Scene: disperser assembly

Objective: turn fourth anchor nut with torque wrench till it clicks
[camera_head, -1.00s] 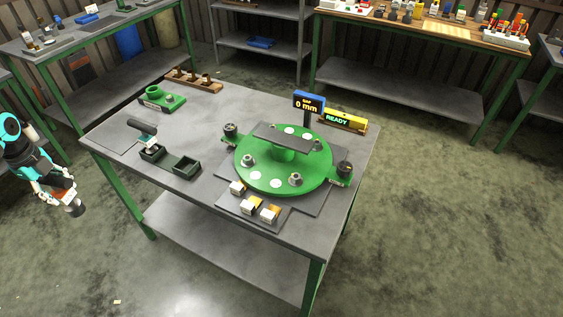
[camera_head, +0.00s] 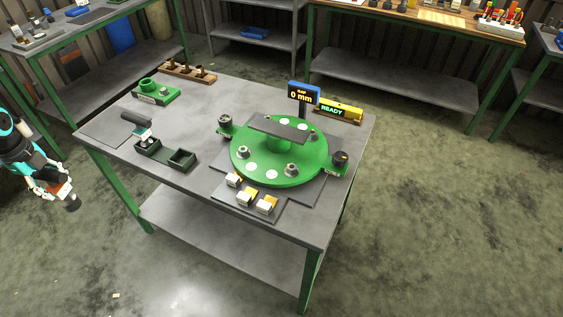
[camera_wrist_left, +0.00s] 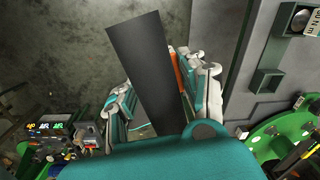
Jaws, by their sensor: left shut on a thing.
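My left gripper (camera_head: 62,192) is at the left edge of the head view, off the table's left side. It is shut on a dark grey bar-shaped tool (camera_wrist_left: 140,65), which stands out between the fingers in the left wrist view. An orange part (camera_wrist_left: 174,70) shows beside it. I cannot tell for certain that this is the torque wrench. The green round plate (camera_head: 312,165) on the table carries nuts, including a front nut (camera_head: 291,170) and a left nut (camera_head: 243,152). I cannot tell which is the fourth. My right gripper is not in view.
The table (camera_head: 205,195) also holds a dark two-part tray (camera_head: 183,160), a dark cylinder (camera_head: 136,117), white-and-yellow blocks (camera_head: 266,205), a "0 mm" display (camera_head: 303,94) and a yellow "READY" sign (camera_head: 340,110). Open floor (camera_head: 90,270) lies in front of the table's left side.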

